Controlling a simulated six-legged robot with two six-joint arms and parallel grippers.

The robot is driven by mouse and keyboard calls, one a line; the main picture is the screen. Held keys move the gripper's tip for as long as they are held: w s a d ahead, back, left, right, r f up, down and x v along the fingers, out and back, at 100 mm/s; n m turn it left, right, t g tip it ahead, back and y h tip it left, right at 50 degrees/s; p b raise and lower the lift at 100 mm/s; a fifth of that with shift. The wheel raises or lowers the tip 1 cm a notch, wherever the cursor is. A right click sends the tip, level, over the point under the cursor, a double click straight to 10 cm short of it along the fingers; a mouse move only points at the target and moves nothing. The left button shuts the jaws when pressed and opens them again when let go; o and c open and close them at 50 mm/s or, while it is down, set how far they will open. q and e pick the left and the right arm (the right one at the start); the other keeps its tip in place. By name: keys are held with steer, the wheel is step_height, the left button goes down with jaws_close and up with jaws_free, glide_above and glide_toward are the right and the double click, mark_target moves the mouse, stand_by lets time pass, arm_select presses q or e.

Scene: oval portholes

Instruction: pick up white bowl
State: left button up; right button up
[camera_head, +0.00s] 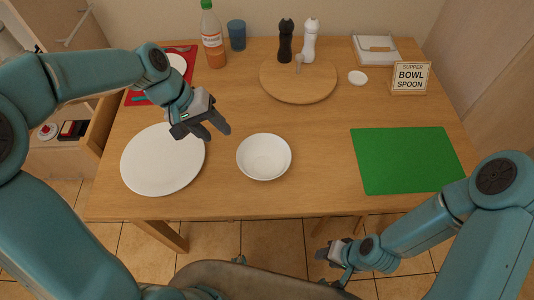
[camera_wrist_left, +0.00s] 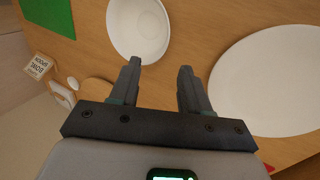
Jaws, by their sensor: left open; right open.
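The white bowl (camera_head: 264,157) stands upright and empty on the wooden table, near its front edge and right of a large white plate. My left gripper (camera_head: 216,131) is open and empty above the table, to the upper left of the bowl and over the plate's right edge. In the left wrist view the bowl (camera_wrist_left: 139,28) lies just beyond the open fingers (camera_wrist_left: 158,85), apart from them. My right gripper (camera_head: 333,252) is open and low, in front of the table's front edge, away from the bowl.
The white plate (camera_head: 162,160) lies left of the bowl. A green mat (camera_head: 407,160) lies at the right. A round wooden board (camera_head: 298,82) with two mills, a bottle (camera_head: 213,40), a blue cup (camera_head: 237,35) and a sign (camera_head: 410,78) stand at the back. The middle of the table is clear.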

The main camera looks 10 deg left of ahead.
mark_target(239, 157)
arm_select(q)
steer(key=x, duration=1)
steer(key=shift+s+a+f, duration=0.1)
steer(key=shift+s+f, duration=0.2)
steer(key=x, duration=0.5)
steer(key=shift+w+a+f, duration=0.25)
steer(key=shift+w+f, duration=0.1)
steer(key=shift+f, duration=0.05)
steer(key=shift+r, duration=0.1)
jaws_close()
